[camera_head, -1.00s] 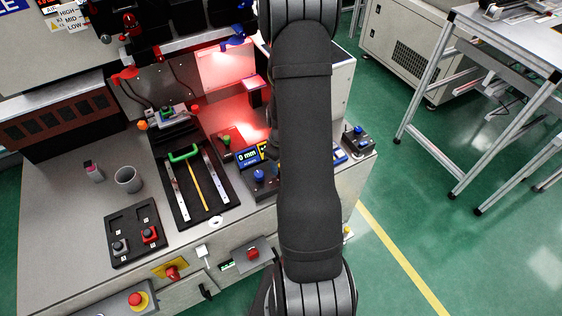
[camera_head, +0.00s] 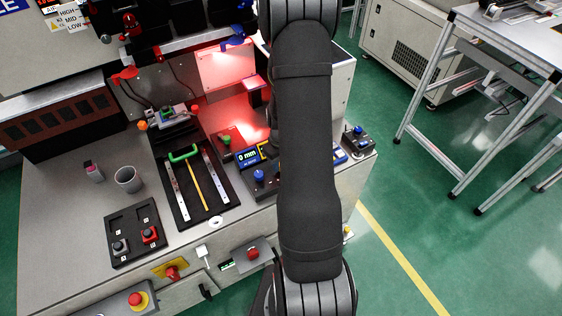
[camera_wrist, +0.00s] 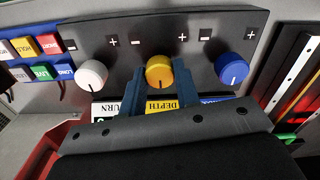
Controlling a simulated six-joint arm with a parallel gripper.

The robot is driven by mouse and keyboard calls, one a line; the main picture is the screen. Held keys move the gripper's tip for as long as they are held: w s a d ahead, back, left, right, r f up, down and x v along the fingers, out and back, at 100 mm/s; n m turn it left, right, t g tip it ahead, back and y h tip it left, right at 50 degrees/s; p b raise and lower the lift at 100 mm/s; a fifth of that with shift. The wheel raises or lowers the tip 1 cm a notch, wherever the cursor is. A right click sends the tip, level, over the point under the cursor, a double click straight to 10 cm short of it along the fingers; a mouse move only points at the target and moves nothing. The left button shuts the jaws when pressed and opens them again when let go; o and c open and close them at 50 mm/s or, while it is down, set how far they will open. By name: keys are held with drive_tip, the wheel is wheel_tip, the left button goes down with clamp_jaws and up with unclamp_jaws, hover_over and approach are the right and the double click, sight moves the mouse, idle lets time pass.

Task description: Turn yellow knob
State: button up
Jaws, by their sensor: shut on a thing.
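The yellow knob (camera_wrist: 159,71) sits in the middle of a dark panel in the wrist view, above a yellow "DEPTH" label (camera_wrist: 161,106). A dark indicator line shows on the knob's lower face. My gripper (camera_wrist: 159,86) reaches up to the knob, with one blue finger on each side of it, and is shut on it. A white knob (camera_wrist: 91,74) is to its left and a blue knob (camera_wrist: 233,68) to its right, both apart from the fingers.
Colored buttons (camera_wrist: 45,45) labelled SHORT, HOLD and LONG are left of the knobs. In the head view, the bench (camera_head: 75,215) holds a grey cup (camera_head: 129,179), a black button tray (camera_head: 133,220) and a slide with a green handle (camera_head: 184,153).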

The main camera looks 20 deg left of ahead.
drive_tip(key=m, duration=0.3)
drive_tip(key=shift+m, duration=2.1)
drive_tip(key=o, duration=1)
drive_tip(key=shift+c, duration=0.2)
drive_tip(key=shift+r, duration=0.1)
wheel_tip(320, 180, up, 17)
drive_tip(key=shift+r, duration=0.15)
